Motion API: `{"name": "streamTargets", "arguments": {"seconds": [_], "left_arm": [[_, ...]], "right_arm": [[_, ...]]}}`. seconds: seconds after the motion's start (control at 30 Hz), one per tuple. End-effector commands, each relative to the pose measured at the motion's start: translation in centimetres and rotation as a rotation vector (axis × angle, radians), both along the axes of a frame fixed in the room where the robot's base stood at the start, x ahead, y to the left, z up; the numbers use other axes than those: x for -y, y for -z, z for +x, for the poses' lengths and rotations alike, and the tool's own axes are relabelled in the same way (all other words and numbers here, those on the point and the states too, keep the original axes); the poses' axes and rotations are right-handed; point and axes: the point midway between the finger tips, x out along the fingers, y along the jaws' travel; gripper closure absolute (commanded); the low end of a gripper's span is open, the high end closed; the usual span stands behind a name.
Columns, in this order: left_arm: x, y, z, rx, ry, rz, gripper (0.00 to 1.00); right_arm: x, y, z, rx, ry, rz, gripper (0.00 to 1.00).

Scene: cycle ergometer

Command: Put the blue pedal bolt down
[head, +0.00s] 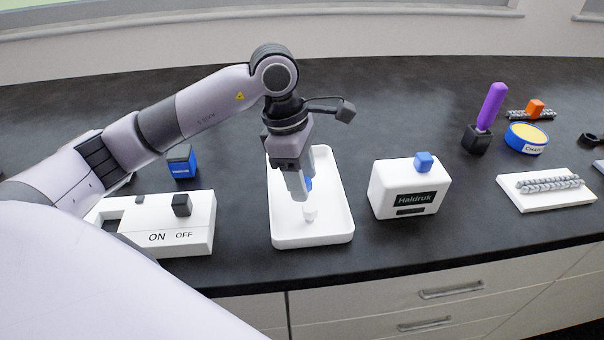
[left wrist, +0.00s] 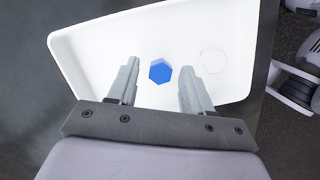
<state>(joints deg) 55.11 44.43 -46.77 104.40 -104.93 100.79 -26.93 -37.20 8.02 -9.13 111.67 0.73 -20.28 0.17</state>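The blue pedal bolt (left wrist: 160,70) has a hexagonal head and shows in the left wrist view over the white tray (left wrist: 95,50), between the two fingers of my left gripper (left wrist: 160,82). Dark-free gaps of white tray show on both sides of the bolt, so the fingers stand apart from it and are open. In the head view my left gripper (head: 300,188) points down into the tray (head: 313,240), and a small part of the blue bolt (head: 309,184) shows beside its fingers; the rest is hidden. My right gripper is not in view.
A purple-handled tool (head: 491,106) stands farther right.

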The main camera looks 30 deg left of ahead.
Motion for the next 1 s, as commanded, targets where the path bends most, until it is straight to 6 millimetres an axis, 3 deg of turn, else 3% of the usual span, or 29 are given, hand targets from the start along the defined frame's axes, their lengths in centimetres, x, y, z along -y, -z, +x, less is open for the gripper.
{"name": "streamTargets", "arguments": {"seconds": [0.27, 0.7, 1.0], "left_arm": [[0.0, -0.7, 0.0, 0.001, 0.0, 0.0, 0.5], [-1.8, -9.3, -0.4, 0.004, -0.002, 0.0, 0.5], [-2.4, -12.0, -0.6, 0.0, 0.0, 0.0, 0.5]], "right_arm": [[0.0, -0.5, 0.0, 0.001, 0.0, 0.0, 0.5], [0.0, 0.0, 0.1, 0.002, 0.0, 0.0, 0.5], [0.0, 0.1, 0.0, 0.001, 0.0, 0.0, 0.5]]}}
